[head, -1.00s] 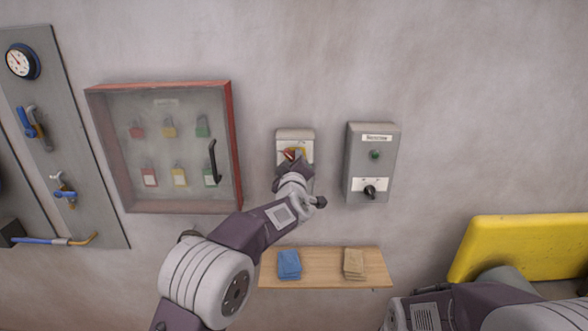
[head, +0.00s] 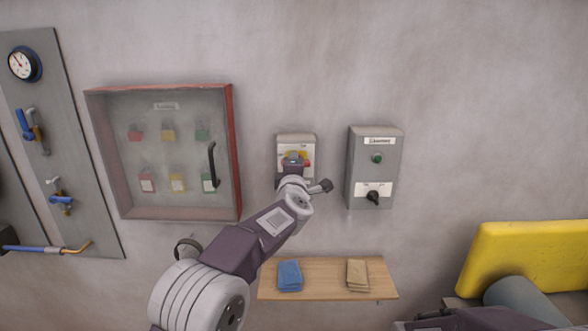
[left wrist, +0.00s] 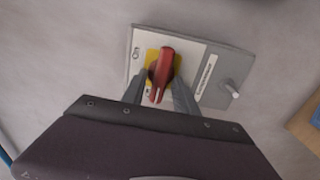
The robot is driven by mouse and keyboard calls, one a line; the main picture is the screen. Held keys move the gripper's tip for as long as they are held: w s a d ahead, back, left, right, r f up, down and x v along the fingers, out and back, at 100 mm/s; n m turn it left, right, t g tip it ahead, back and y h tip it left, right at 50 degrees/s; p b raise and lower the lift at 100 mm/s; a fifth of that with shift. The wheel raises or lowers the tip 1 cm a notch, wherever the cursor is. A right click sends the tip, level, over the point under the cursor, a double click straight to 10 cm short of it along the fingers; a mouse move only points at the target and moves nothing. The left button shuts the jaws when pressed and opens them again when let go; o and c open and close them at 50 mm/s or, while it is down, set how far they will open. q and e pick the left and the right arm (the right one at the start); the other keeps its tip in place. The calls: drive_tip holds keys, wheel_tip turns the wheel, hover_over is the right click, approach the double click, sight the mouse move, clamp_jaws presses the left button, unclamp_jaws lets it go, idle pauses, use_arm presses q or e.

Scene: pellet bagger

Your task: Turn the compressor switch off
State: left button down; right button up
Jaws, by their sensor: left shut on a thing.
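The compressor switch is a red rotary handle (left wrist: 161,74) on a yellow plate (left wrist: 151,57), fixed to a grey box (head: 296,140) on the wall. In the left wrist view an "On" mark shows near the box's upper left; another mark, lower down, is partly hidden. My left gripper (head: 292,166) is at the box, with its fingers (left wrist: 160,92) on either side of the red handle, shut on it. In the head view the gripper hides much of the handle. My right arm shows at the lower right; its gripper is out of view.
A red-framed lock cabinet (head: 236,150) is to the left. Below, a wooden shelf (head: 323,280) holds blue and tan cloths. A yellow panel (head: 530,258) is lower right.

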use_arm(q)
drive_tip(key=shift+f, duration=0.2)
idle(0.4)
drive_tip(key=c, duration=1.3)
unclamp_jaws()
drive_tip(key=shift+s+a+r, duration=0.1)
drive_tip(key=s+b, duration=0.3)
drive_tip(key=s, duration=0.6)
drive_tip(key=shift+b, duration=0.4)
